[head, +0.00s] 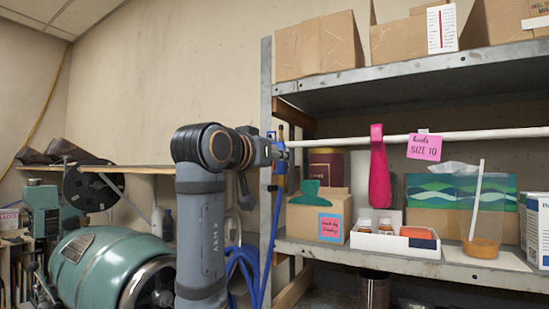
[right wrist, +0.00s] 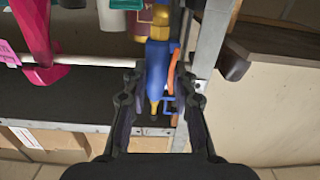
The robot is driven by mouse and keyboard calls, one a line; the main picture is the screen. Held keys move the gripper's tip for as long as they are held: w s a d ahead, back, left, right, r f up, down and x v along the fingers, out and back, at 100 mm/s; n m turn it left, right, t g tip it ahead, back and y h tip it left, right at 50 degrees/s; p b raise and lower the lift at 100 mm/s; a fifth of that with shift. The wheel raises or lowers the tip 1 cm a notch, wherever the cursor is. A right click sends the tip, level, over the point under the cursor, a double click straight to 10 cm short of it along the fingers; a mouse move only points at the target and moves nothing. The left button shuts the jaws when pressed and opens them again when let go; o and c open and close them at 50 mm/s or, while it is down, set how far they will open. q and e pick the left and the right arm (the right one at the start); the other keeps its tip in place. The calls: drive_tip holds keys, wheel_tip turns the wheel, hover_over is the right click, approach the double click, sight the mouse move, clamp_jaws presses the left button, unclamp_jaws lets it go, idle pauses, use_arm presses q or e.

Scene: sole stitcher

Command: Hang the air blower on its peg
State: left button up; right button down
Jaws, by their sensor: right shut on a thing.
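The air blower (right wrist: 157,62) is blue, with a brass-coloured fitting, an orange lever and a narrow tip. In the right wrist view it lies between the fingers of my right gripper (right wrist: 161,80), which is shut on it. In the head view the right gripper (head: 274,153) is at the grey shelf upright, with part of the blue blower (head: 281,163) showing beside it. A blue hose (head: 273,225) hangs below. I cannot make out the peg clearly; the gripper and blower cover much of the area at the upright. My left gripper is not in view.
A metal shelf upright (head: 266,95) stands right behind the gripper. A white rod (head: 475,134) carries a pink shoehorn (head: 379,175). Boxes, a white tray (head: 395,243) and a jar fill the lower shelf. A green machine (head: 95,265) stands at left. The wall above my arm is clear.

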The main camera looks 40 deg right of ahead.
drive_tip(key=shift+w+d+f, duration=0.1)
drive_tip(key=shift+d, duration=0.35)
idle(0.4)
drive_tip(key=shift+f+b, duration=0.4)
idle(0.5)
drive_tip(key=c, duration=1)
unclamp_jaws()
drive_tip(key=shift+o, duration=0.2)
drive_tip(key=shift+o, duration=1.4)
